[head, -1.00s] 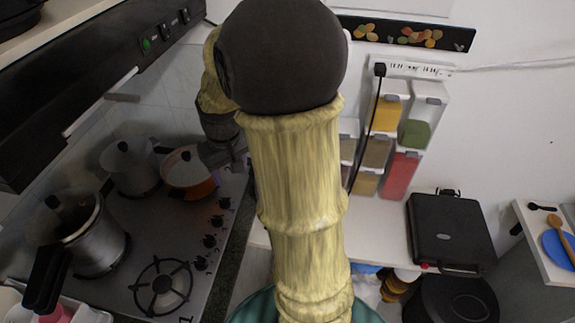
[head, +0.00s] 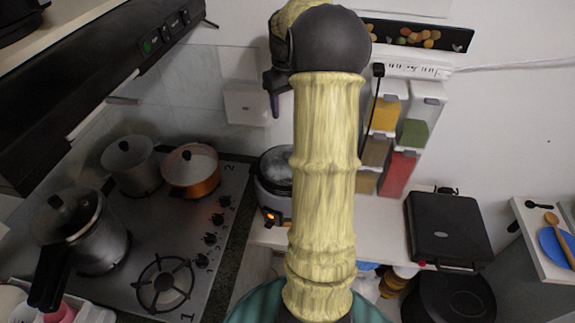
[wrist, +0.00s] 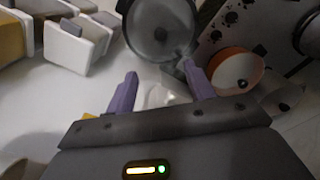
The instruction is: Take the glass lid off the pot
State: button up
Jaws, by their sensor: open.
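An orange pot (head: 192,183) with a pale lid and dark knob stands at the back of the stove. A silver pot (head: 128,178) with a lid stands to its left, and a larger lidded silver pot (head: 108,248) is at the front left. A dark round cooker (head: 272,200) with a glassy top stands on the counter, partly hidden by my arm. I cannot tell which of these the task means. My gripper (wrist: 160,88) is open and empty, raised above and apart from the cooker. In the wrist view, the cooker's round lid (wrist: 160,18) and the orange pot (wrist: 236,66) lie beyond the fingers.
Spice dispensers (head: 400,150) hang on the wall right of my arm. A black grill (head: 449,232) sits on the counter. The range hood (head: 105,75) overhangs the stove. A white box (head: 245,103) is on the back wall. The front burner (head: 162,285) is bare.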

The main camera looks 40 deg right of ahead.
notch_tip(320, 180, down, 12)
jog(key=p, duration=0.3)
jog(key=shift+p, duration=0.4)
jog(key=shift+s+a, duration=0.1)
jog(key=shift+s+f+p, duration=0.1)
jog(key=shift+f+p, duration=0.25)
jog(key=shift+p, duration=0.15)
jog(key=f, duration=0.1)
jog(key=f+p, duration=0.2)
jog(key=shift+s+f, duration=0.1)
jog(key=shift+s, duration=0.15)
jog(key=shift+f, duration=0.6)
grip_shut()
